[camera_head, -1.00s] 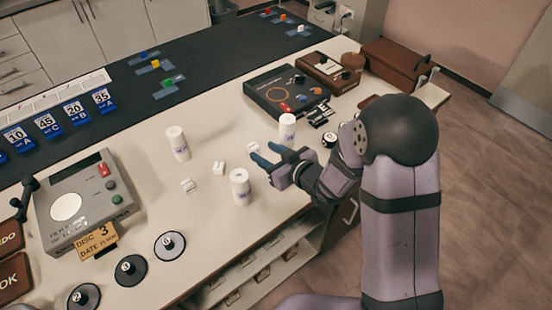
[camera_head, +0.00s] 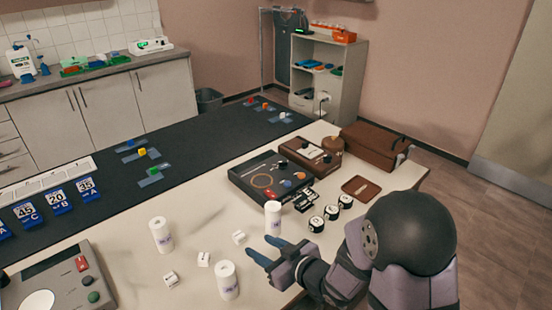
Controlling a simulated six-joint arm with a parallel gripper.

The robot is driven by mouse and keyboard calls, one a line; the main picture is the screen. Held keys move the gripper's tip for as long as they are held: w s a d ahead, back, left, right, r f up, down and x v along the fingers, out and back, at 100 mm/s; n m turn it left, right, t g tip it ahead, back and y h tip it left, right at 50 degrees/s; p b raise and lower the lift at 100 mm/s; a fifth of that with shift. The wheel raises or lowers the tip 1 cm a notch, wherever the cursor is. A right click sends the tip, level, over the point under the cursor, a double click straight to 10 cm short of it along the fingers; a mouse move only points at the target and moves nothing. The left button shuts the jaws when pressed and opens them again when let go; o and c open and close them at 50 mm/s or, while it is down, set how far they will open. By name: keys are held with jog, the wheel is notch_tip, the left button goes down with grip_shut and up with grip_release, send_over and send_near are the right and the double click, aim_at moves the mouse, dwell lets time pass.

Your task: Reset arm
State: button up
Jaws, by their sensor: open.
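My gripper (camera_head: 263,255) has blue fingertips, spread apart and empty, and hangs over the near part of the white table (camera_head: 200,200). A white cylinder (camera_head: 273,217) with a small label stands just behind the fingers. Another white cylinder (camera_head: 228,281) stands to their left and nearer, and a third (camera_head: 161,235) stands farther left. Small white blocks (camera_head: 239,238) lie between the cylinders. My arm comes in from the lower right and hides part of the table's near edge.
A dark box with knobs (camera_head: 270,178), a brown box (camera_head: 311,157) and a brown case (camera_head: 372,146) stand at the back right. Round black-and-white pieces (camera_head: 331,212) sit near a brown tray (camera_head: 361,188). A grey device (camera_head: 62,290) stands front left. Numbered blue cards (camera_head: 57,201) line the dark mat (camera_head: 110,190).

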jog(key=d+h, duration=0.1)
jog(key=d, duration=0.1)
jog(key=d+m+h+p, duration=0.1)
jog(key=d+h, duration=0.1)
jog(key=d, duration=0.1)
jog(key=d+m+h, duration=0.1)
jog(key=d, duration=0.1)
jog(key=shift+w+d+p, duration=0.35)
jog(key=shift+d+p, duration=0.05)
jog(key=s+d+m+g+h+p, duration=0.25)
jog(key=s+d+h, duration=0.2)
jog(key=d, duration=0.45)
jog(key=s+d+r+m+g+p, duration=0.1)
jog(key=s+m+g, duration=0.1)
jog(key=s, duration=0.4)
jog(key=s+d+r+m+g, duration=0.1)
jog(key=s+d+r+g, duration=0.15)
jog(key=s, duration=0.35)
jog(key=s+m+g+p, duration=0.1)
jog(key=s+m+g, duration=0.1)
jog(key=s, duration=0.4)
notch_tip(320, 180, down, 34)
jog(key=b, duration=3.4)
jog(key=shift+w+d+r+h, duration=0.15)
jog(key=shift+w+d+h, duration=0.1)
jog(key=shift+h, duration=0.2)
jog(key=shift+n, duration=0.25)
